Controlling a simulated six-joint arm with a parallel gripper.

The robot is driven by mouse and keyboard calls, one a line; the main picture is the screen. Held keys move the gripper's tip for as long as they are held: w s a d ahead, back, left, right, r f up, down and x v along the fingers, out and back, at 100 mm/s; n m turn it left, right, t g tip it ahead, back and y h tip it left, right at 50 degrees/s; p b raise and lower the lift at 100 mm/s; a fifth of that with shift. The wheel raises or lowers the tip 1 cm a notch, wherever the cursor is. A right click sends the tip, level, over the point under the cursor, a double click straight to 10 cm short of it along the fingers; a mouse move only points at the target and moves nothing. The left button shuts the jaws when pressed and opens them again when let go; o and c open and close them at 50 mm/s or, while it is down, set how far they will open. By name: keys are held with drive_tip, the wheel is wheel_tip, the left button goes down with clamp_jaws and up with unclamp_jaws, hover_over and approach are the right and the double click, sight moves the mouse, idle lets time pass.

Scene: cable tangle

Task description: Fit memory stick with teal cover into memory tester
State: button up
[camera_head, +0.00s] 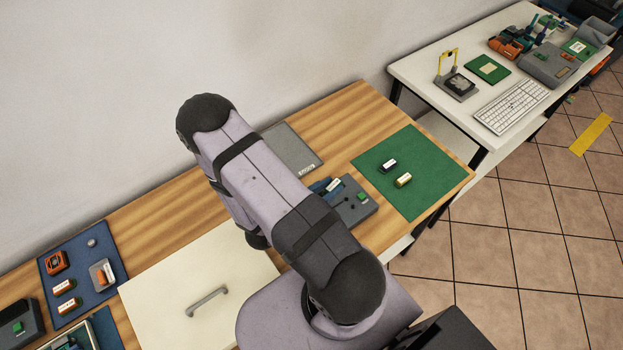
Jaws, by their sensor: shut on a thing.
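My gripper and anything in its jaws are hidden behind my own arm, which crosses the middle of the view. A grey device (352,214) with a green button and a white label lies partly behind the arm, on the wooden table. It may be the memory tester, but I cannot tell for sure. Small blue-teal parts (320,187) show at its left end beside the arm; I cannot tell whether they belong to the device or to a stick. On the green mat (430,165) lie a dark stick-like piece (387,165) and a yellow one (404,180).
A grey flat panel (290,148) lies behind the arm. A cream panel with a handle (207,301) is at front left. A blue mat (84,246) holds several orange pieces. Another grey device (18,326) stands far left. A white table (430,72) stands at upper right.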

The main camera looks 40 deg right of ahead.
sight(336, 210)
drive_tip(key=shift+s+d+r+m+g, duration=0.25)
drive_tip(key=shift+s+m+g, duration=0.35)
drive_tip(key=shift+s+g, duration=0.15)
drive_tip(key=shift+s+d+r+m+g, duration=0.1)
drive_tip(key=shift+s+r+m+g, duration=0.1)
drive_tip(key=shift+s+m+g, duration=0.55)
drive_tip(key=shift+f, duration=0.15)
drive_tip(key=shift+f+b, duration=3.4)
drive_tip(key=shift+f, duration=0.25)
drive_tip(key=shift+f+b, duration=0.4)
drive_tip(key=shift+f, duration=0.25)
drive_tip(key=o, duration=1.1)
drive_tip(key=shift+r, duration=0.1)
wheel_tip(336, 210, up, 10)
